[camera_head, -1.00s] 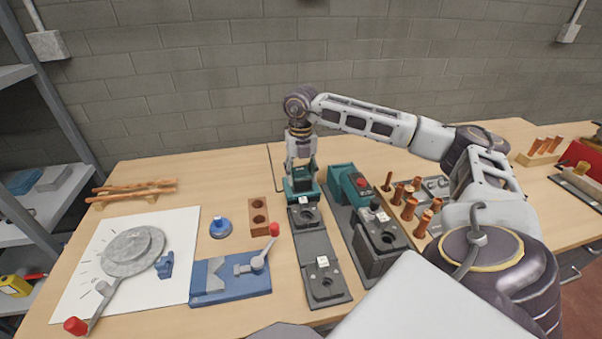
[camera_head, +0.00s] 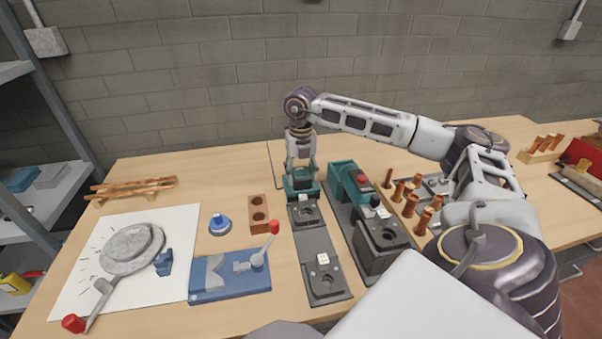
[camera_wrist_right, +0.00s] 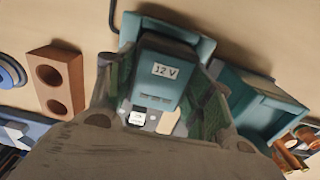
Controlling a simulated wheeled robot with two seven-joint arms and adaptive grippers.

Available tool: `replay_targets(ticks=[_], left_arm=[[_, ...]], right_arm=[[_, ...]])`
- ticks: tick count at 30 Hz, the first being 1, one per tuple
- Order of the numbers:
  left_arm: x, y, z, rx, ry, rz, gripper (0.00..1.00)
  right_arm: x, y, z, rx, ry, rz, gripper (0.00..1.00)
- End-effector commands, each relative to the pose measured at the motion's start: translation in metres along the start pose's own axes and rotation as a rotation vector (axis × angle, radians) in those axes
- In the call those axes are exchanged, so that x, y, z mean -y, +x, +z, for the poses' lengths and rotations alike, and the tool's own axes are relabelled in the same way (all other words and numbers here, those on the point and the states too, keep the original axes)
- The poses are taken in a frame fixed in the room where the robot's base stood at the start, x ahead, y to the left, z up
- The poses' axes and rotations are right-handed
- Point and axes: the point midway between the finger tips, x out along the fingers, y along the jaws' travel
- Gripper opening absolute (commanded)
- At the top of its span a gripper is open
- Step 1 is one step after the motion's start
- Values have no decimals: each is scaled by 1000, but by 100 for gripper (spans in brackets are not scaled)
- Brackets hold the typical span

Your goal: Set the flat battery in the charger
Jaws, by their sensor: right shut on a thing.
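My right gripper (camera_head: 301,178) points down at the back of the bench. In the right wrist view its two fingers (camera_wrist_right: 162,95) are on either side of a teal battery (camera_wrist_right: 160,78) with a "12 V" label, and it is shut on it. The battery is at a wider teal housing (camera_wrist_right: 195,38) that I take for the charger; it also shows in the head view (camera_head: 291,190). I cannot tell whether the battery is fully seated, as the fingers hide its contact. My left gripper is not in view.
Dark plates (camera_head: 314,243) with a round hole and white labels run forward from the teal housing. A teal and dark unit with a red button (camera_head: 361,181) stands close on the right. A brown two-hole block (camera_head: 258,213) is at the left. Copper pieces (camera_head: 410,206) stand farther right.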

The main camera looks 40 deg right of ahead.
Motion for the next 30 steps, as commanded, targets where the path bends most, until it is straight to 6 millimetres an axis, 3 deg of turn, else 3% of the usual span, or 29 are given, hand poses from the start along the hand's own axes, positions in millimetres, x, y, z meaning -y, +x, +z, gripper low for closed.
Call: replay_targets(ticks=[14,15,20,30], left_arm=[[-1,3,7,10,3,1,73],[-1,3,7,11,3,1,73],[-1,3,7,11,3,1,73],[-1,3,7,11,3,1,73]], right_arm=[[0,4,0,0,0,1,16],[0,4,0,0,0,0,54],[0,4,0,0,0,0,75],[0,5,0,-1,0,0,77]])
